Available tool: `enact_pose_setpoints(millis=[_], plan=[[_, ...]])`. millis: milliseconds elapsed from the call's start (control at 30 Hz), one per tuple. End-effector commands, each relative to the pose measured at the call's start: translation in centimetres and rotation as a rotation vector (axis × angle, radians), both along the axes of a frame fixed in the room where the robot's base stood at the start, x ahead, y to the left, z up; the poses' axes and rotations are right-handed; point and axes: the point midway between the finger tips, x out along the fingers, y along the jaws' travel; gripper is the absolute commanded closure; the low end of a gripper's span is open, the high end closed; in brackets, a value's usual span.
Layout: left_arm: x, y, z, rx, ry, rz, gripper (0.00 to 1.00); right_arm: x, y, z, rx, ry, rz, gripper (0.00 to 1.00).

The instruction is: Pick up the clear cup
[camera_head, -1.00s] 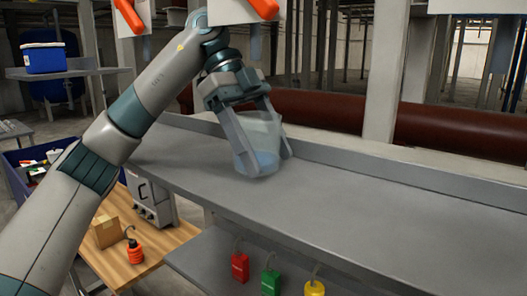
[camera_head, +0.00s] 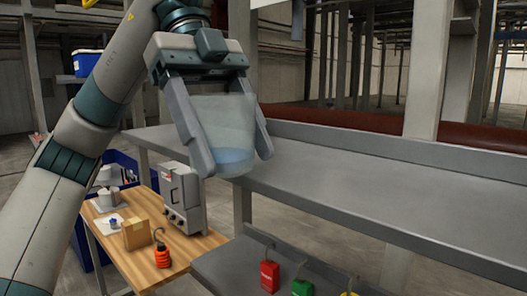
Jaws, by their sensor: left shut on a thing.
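The clear cup (camera_head: 226,128) is in the head view, left of centre, with some bluish liquid low in it. My left gripper (camera_head: 232,160) is shut on the cup, one finger on each side of its wall. The cup is close to upright and held up near the left end of the long grey shelf (camera_head: 390,190). My right gripper is not in view.
Below left, a wooden table (camera_head: 190,252) holds a grey box-shaped device (camera_head: 183,198), a cardboard box (camera_head: 136,233) and an orange padlock (camera_head: 162,256). The long shelf is bare to the right.

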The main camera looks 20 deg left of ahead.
Motion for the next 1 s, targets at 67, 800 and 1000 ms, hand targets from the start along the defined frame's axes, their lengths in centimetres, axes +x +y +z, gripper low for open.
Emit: enact_pose_setpoints(millis=[67, 800, 1000], plan=[[-1.0, 0.4, -0.1, 0.000, -0.003, 0.001, 0.56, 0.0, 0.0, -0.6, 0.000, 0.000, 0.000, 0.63], [-2.2, 0.8, 0.1, 0.000, -0.001, 0.001, 0.56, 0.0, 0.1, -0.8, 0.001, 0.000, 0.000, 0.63], [-2.1, 0.8, 0.0, 0.000, -0.001, 0.001, 0.56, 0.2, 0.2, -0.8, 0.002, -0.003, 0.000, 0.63]])
